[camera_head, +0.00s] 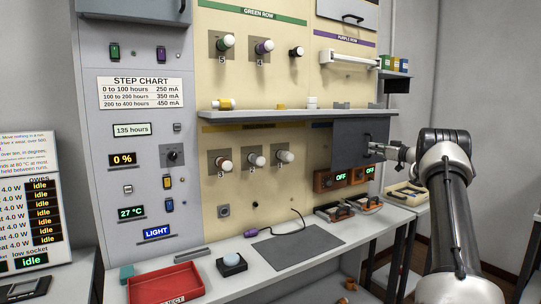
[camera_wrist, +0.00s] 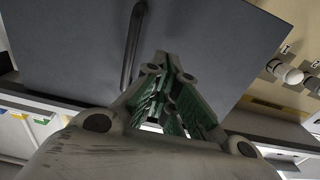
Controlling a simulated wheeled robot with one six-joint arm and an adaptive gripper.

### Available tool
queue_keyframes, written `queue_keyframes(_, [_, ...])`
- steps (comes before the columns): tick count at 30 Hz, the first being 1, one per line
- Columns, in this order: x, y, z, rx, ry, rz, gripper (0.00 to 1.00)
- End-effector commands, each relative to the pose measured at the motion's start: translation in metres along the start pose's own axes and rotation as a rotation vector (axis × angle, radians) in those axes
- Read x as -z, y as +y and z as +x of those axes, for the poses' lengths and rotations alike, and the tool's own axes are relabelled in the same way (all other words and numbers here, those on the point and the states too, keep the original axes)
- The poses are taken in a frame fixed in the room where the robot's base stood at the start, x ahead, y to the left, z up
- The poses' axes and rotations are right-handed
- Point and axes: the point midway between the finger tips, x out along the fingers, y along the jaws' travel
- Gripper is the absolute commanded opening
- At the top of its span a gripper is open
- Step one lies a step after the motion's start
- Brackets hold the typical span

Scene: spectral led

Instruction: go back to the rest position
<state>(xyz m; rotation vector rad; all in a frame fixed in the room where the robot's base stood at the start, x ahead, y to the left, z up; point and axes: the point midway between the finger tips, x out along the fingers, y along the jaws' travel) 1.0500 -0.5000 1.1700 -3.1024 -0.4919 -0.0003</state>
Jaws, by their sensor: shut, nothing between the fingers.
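My gripper (camera_head: 373,148) is at the right of the head view, its fingertips close to a grey door panel (camera_head: 346,148) below the shelf. In the wrist view my gripper (camera_wrist: 167,66) points at this grey panel (camera_wrist: 60,50). Its green-padded fingers are drawn together with nothing seen between them. The panel's dark bar handle (camera_wrist: 132,45) stands just left of the fingertips, outside them. I cannot tell whether a finger touches the panel or handle. My arm reaches up from the lower right of the head view.
A shelf (camera_head: 290,114) juts out above the panel. Room right of my arm looks free.

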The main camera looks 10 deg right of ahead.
Motion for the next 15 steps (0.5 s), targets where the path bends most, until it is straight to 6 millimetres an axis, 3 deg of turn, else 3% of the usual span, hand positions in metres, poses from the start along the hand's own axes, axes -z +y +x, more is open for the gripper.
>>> queue_keyframes(6, [0.000,0.000,-0.022,0.000,0.000,0.000,0.00])
queue_keyframes(15, [0.000,0.000,-0.024,0.000,0.000,-0.001,0.00])
